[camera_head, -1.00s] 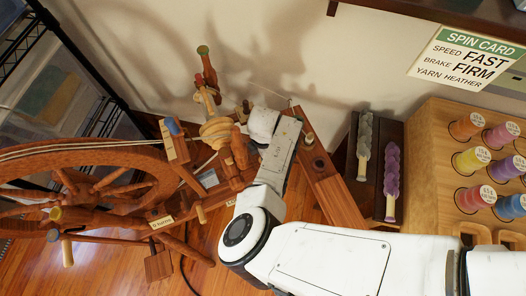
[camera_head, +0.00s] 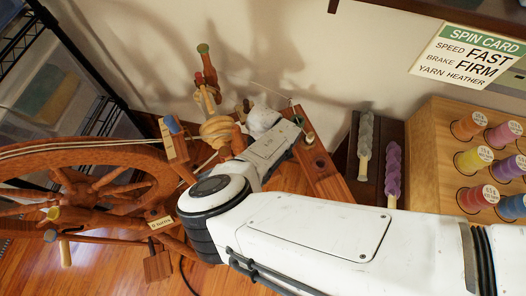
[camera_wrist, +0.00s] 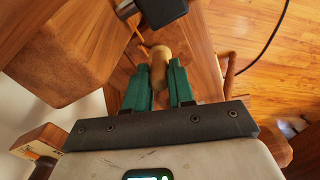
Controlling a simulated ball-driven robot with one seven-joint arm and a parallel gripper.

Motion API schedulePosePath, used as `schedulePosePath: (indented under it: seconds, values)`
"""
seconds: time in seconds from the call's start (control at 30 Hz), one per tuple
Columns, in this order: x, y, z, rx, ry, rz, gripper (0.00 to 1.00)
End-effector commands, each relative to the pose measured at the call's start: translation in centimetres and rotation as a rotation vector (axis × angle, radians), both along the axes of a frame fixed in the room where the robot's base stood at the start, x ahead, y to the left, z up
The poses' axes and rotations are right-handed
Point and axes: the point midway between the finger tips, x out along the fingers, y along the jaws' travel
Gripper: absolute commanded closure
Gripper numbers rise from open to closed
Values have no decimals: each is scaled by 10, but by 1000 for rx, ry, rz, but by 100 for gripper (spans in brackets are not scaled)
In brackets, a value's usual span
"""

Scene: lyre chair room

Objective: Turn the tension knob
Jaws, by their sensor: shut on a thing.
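In the wrist view, my gripper (camera_wrist: 159,68) has its two green fingers on either side of a pale wooden knob (camera_wrist: 160,55). It is shut on this knob, whose rounded end shows between the fingers. I cannot read a label that names it. In the head view, my arm covers the gripper and the knob. The wooden spinning wheel (camera_head: 80,158) stands at the left, with its upright parts and pale yarn bobbin (camera_head: 216,131) left of my wrist. A small label (camera_head: 160,222) is on its frame, too small to read.
A spin card (camera_head: 468,53) on the wall reads speed FAST, brake FIRM, yarn HEATHER. A wooden rack (camera_head: 437,143) of colored spools stands at the right. Grey (camera_head: 365,140) and purple (camera_head: 393,170) fiber rolls lie on a dark stand. A wire shelf (camera_head: 75,70) is at the left.

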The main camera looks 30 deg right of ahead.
Motion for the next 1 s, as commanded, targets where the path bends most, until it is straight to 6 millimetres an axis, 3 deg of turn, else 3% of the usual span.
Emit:
schedulePosePath:
  seconds: [0.3,0.77,0.8,1.0]
  values:
    - [1,0,0,1,-2,-116,100]
    - [0,0,0,1,0,-131,100]
    - [0,0,0,1,0,-131,75]
    - [0,0,0,-1,-1,-131,56]
